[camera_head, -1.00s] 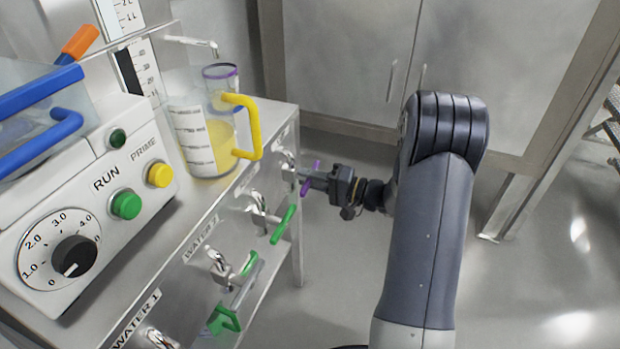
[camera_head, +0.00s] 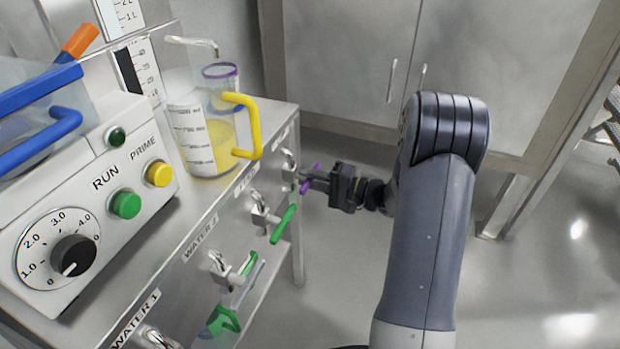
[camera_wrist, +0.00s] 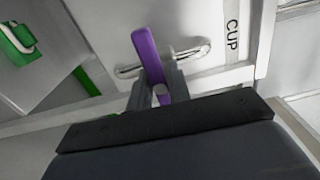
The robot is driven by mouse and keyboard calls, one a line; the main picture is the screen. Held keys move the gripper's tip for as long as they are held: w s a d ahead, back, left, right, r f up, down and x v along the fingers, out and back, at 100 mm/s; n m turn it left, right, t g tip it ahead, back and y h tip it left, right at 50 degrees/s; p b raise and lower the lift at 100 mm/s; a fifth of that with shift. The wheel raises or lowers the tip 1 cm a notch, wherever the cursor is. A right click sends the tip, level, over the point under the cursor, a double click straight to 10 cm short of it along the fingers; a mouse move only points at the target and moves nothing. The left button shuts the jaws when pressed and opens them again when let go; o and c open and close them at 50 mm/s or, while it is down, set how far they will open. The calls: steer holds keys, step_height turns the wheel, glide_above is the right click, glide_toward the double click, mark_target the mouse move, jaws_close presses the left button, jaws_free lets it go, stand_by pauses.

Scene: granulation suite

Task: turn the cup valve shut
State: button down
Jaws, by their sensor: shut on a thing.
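The cup valve has a purple handle (camera_wrist: 147,60) on a metal pipe fitting, next to a white label reading CUP (camera_wrist: 231,36) in the wrist view. In the head view the purple handle (camera_head: 307,186) sticks out at the far end of the panel's front. My gripper (camera_head: 312,180) has its fingers on both sides of the handle and is shut on it. In the wrist view the fingertips (camera_wrist: 160,90) hold the handle's lower part, and its upper end stands free above them. The handle looks tilted in the head view.
Other valves with green handles (camera_head: 283,224) sit nearer along the same panel. On top stand a yellow-handled jug (camera_head: 195,140) of yellow liquid, a purple-rimmed cup (camera_head: 221,72) and a control box (camera_head: 100,195). Open floor lies right of the panel.

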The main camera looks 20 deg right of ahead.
steer(key=c, duration=1.3)
jaws_free()
steer(key=p+v, duration=0.1)
steer(key=v, duration=0.9)
steer(key=shift+s+d+p, duration=0.2)
steer(key=shift+d+p, duration=0.1)
steer(key=shift+p, duration=0.1)
steer(key=b+x, duration=0.2)
steer(key=x, duration=0.8)
steer(key=shift+a+f, duration=0.1)
steer(key=shift+a, duration=0.05)
steer(key=shift+w+a, duration=0.25)
steer(key=shift+d+n, duration=0.1)
steer(key=shift+n, duration=0.8)
